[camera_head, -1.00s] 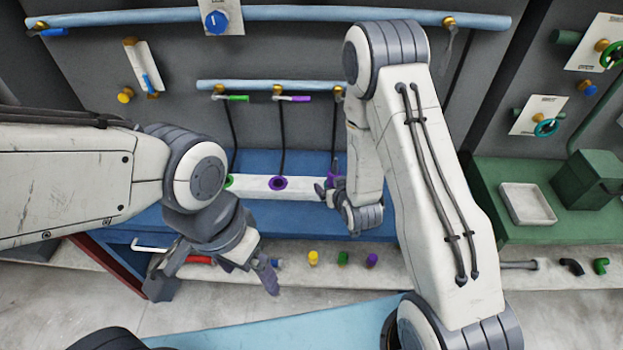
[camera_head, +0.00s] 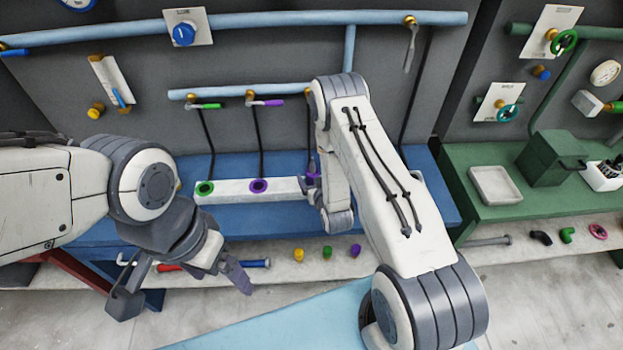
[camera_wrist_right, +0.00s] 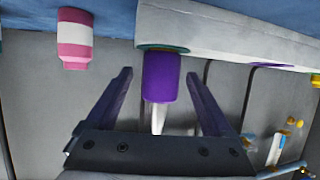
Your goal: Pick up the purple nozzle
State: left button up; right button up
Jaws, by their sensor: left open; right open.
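The purple nozzle (camera_wrist_right: 160,78) has a white tip and stands in a teal-ringed hole of the long white block (camera_wrist_right: 220,35), which appears upside down in the right wrist view. My right gripper (camera_wrist_right: 158,73) is open, with one finger on each side of the nozzle and gaps visible between. In the head view a bit of purple (camera_head: 311,173) shows at the right end of the white block (camera_head: 226,190), mostly hidden by my right arm. My left gripper (camera_head: 182,295) is open and empty, low on the left and away from the block.
A pink and white nozzle (camera_wrist_right: 74,40) is beside the purple one in the wrist view. The block also has green (camera_head: 204,188) and purple (camera_head: 258,186) ringed holes. Yellow, green and purple plugs (camera_head: 355,250) are on the lower ledge. A wall pipe (camera_head: 240,90) carries small valves.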

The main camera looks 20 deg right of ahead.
aim_at(310, 172)
jog(key=shift+p+x, duration=0.65)
jog(key=shift+x, duration=1.25)
jog(key=shift+a+r, duration=0.1)
jog(key=shift+w, duration=0.1)
grip_shut()
jog(key=shift+r, duration=0.1)
